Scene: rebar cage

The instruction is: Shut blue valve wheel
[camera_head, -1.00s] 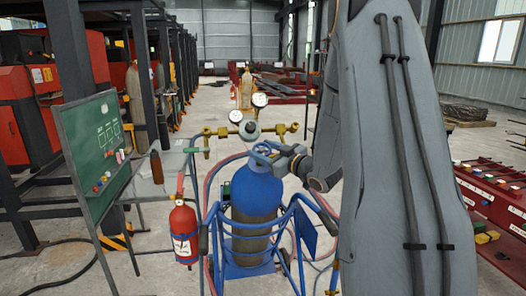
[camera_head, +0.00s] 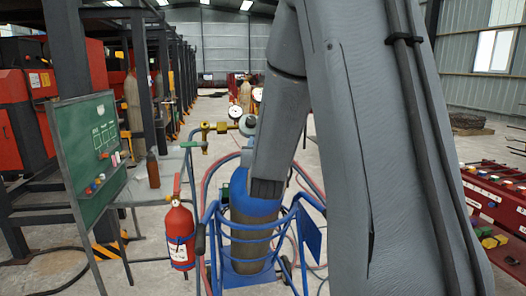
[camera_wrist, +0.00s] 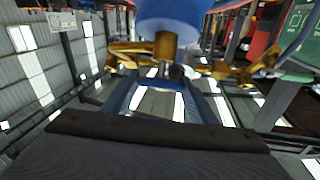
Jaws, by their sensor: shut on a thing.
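The blue gas cylinder (camera_head: 252,207) stands upright in the blue cart frame (camera_head: 250,266). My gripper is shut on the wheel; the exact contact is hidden. My gripper is out of sight behind my arm in the head view.
A red fire extinguisher (camera_head: 180,236) and green board (camera_head: 92,150) stand left. Hoses loop around the cart.

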